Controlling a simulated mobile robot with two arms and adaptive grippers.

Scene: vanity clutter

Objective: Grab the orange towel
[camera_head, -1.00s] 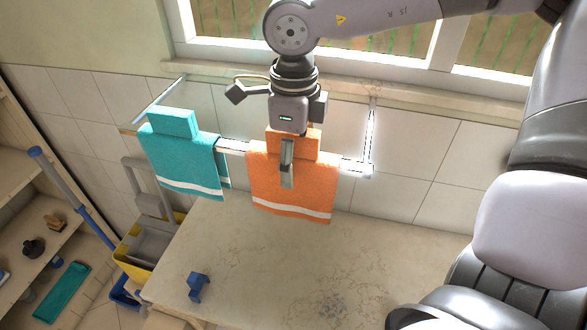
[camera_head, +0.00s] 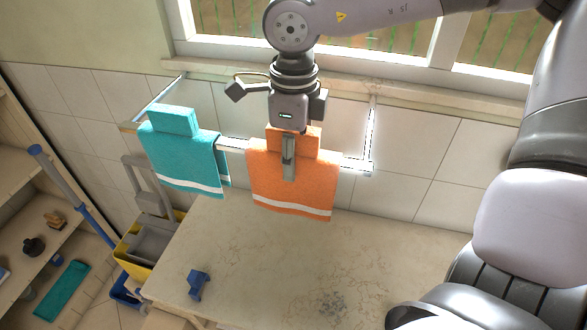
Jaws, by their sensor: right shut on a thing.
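The orange towel (camera_head: 308,192) hangs folded over the wall rail (camera_head: 352,166), with a white stripe near its lower edge. My right gripper (camera_head: 288,172) comes down from above onto the middle of the towel's upper part. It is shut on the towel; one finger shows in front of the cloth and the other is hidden. My left gripper is not in view.
A teal towel (camera_head: 186,160) hangs on the same rail to the left. A stone counter (camera_head: 260,260) lies below, mostly clear, with a small blue object (camera_head: 198,284) at its left. A yellow mop bucket (camera_head: 135,250) stands left of the counter. A window is behind.

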